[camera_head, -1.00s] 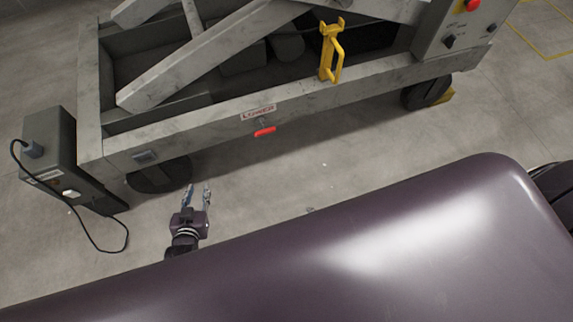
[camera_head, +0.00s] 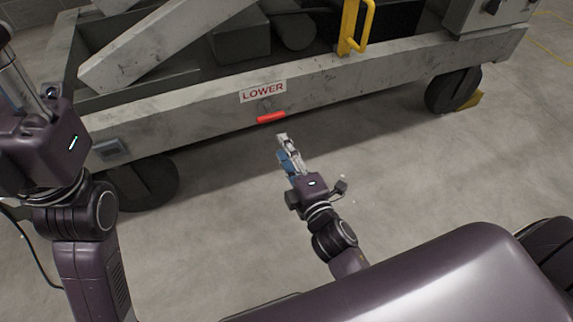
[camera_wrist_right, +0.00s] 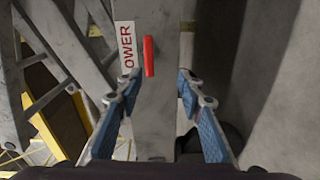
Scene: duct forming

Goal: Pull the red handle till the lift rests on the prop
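The red handle (camera_head: 271,117) sticks out below the LOWER label (camera_head: 263,92) on the side beam of the grey lift (camera_head: 370,75). My right gripper (camera_head: 283,141) is just in front of and below the handle, apart from it. In the right wrist view, the fingers of my right gripper (camera_wrist_right: 158,92) are spread and empty, with the red handle (camera_wrist_right: 149,57) ahead between them. The yellow prop (camera_head: 363,27) stands at the beam, right of the handle; its top is cut off. My left gripper (camera_head: 22,85) is raised at the left edge, partly out of view.
Black wheels (camera_head: 145,182) and (camera_head: 453,88) stand under the lift's ends. A control box (camera_head: 490,14) is at the upper right. A black cable (camera_head: 30,245) runs down at the lower left. The floor (camera_head: 220,235) in front of the lift is clear.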

